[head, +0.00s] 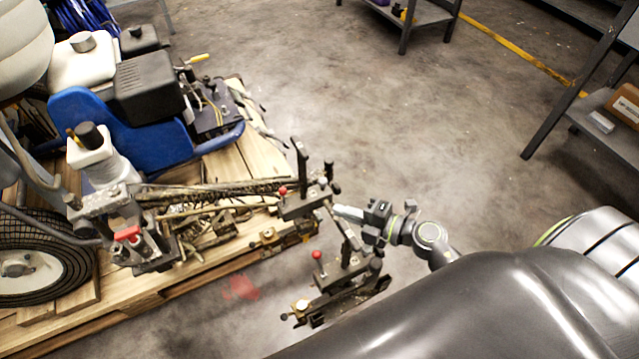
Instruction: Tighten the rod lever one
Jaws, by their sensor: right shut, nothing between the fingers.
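The line striper (160,115) stands on a wooden pallet at the left, with its spray arm reaching right past the pallet edge. The arm carries two clamp brackets, each with a red-knobbed lever: one farther back (283,190) and one nearer (317,255). A dark upright lever (300,160) rises from the back bracket. I cannot tell which is rod lever one. My right gripper (340,211) is shut and empty, its fingertips beside the dark bar between the brackets. Whether they touch it is unclear. My left gripper is not in view.
The pallet (150,295) lies under the striper. The concrete floor between is clear. The large dark body at the bottom right is mine.

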